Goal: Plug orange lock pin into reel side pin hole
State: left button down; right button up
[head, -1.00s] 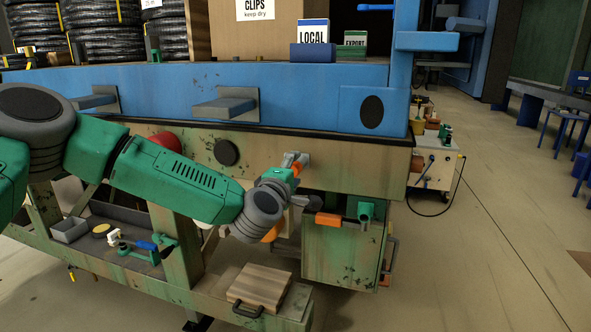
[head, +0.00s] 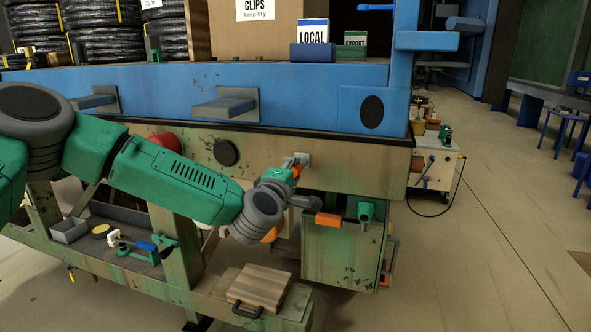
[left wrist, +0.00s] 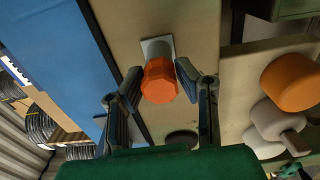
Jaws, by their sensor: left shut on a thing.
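The orange lock pin (left wrist: 159,82) has a faceted head and sits between the two fingers of my left gripper (left wrist: 160,84) in the left wrist view. The gripper is shut on it. Behind the pin is a small grey metal plate (left wrist: 157,46) on the beige panel. In the head view the orange pin (head: 296,171) shows small at the end of my left arm, in front of the same plate (head: 303,158). The pin's tip and any hole behind it are hidden, so I cannot tell how deep it sits. My right gripper is not in view.
A black disc (head: 226,152) and a red cylinder (head: 165,141) are on the panel to the left. A blue beam (head: 300,95) runs above. A green cabinet (head: 340,255) with an orange block (head: 328,219) stands below right. Open floor lies further right.

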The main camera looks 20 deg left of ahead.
pick_arm(q)
jog(key=shift+s, duration=0.25)
jog(key=shift+s+a+r, duration=0.1)
jog(key=shift+s+a, duration=0.05)
jog(key=shift+s, duration=2.05)
jog(key=s, duration=0.6)
jog(key=shift+s, duration=0.15)
jog(key=w+d+f+b, duration=0.4)
jog(key=d+f+b, duration=0.5)
jog(key=d, duration=0.8)
jog(key=shift+w+f, duration=0.2)
jog(key=shift+f, duration=1.1)
dwell(0.5)
jog(key=shift+d, duration=0.1)
